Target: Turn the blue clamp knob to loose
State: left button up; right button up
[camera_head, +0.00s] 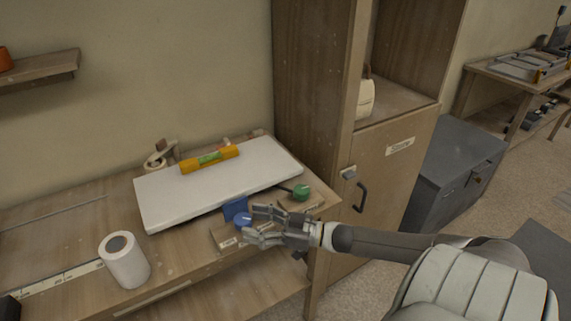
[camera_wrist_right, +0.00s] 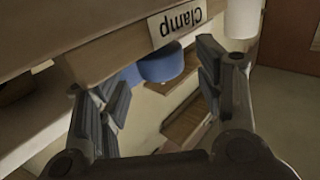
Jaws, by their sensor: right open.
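The blue clamp knob (camera_head: 243,219) sits on a small wooden block near the front edge of the workbench. It also shows in the right wrist view (camera_wrist_right: 162,66), beside a white label (camera_wrist_right: 178,22) reading "Clamp", seen upside down. My right gripper (camera_head: 251,225) is open, its fingers spread near the knob. In the right wrist view the knob shows between the two fingers (camera_wrist_right: 160,84), with no clear contact. The knob's pointer position cannot be read. My left gripper is not in view.
A green knob (camera_head: 301,192) stands right of the blue one. Behind is a white board (camera_head: 215,188) with an orange spirit level (camera_head: 209,159) on it. A white roll (camera_head: 124,260) stands at left. A tall wooden cabinet (camera_head: 385,170) rises at right.

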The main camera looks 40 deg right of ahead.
jog(key=v, duration=0.9)
jog(key=shift+s, duration=0.25)
jog(key=shift+d+f, duration=0.1)
dwell(0.3)
